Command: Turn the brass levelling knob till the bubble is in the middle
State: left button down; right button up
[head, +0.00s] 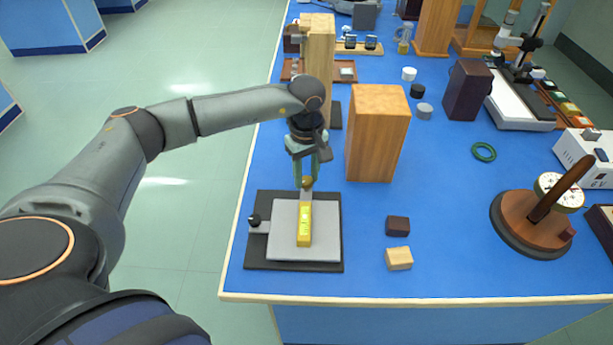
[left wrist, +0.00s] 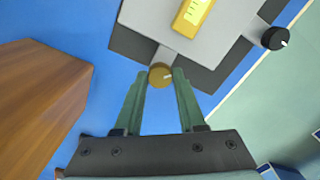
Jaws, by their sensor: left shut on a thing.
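The brass levelling knob (left wrist: 160,76) is round with a pale mark, at the edge of the levelling plate. In the head view the knob (head: 307,182) shows just below my left gripper (head: 306,176). My left gripper's green fingers (left wrist: 160,84) are shut on the knob from both sides. The grey plate (head: 284,220) lies on a black base (head: 257,258). A yellow spirit level (head: 304,225) lies on the plate; its vial is visible, but the bubble's position is too small to tell. A black knob (head: 254,220) sits at the plate's left. My right gripper is out of view.
A wooden block (head: 377,135) stands close to the right of my left gripper. A dark small block (head: 397,226) and a light small block (head: 399,258) lie right of the base. A dial on a round wooden stand (head: 527,225) is farther right.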

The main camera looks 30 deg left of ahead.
aim_at(306, 180)
pick_arm(q)
jog(key=n, duration=0.4)
jog(key=shift+n+b, duration=0.3)
jog(key=shift+b, duration=0.05)
jog(key=shift+n, duration=2.6)
jog(key=c, duration=0.5)
grip_release()
jog(key=shift+r, duration=0.1)
notch_tip(306, 180, up, 12)
jog(key=b, duration=0.1)
jog(key=shift+r, duration=0.2)
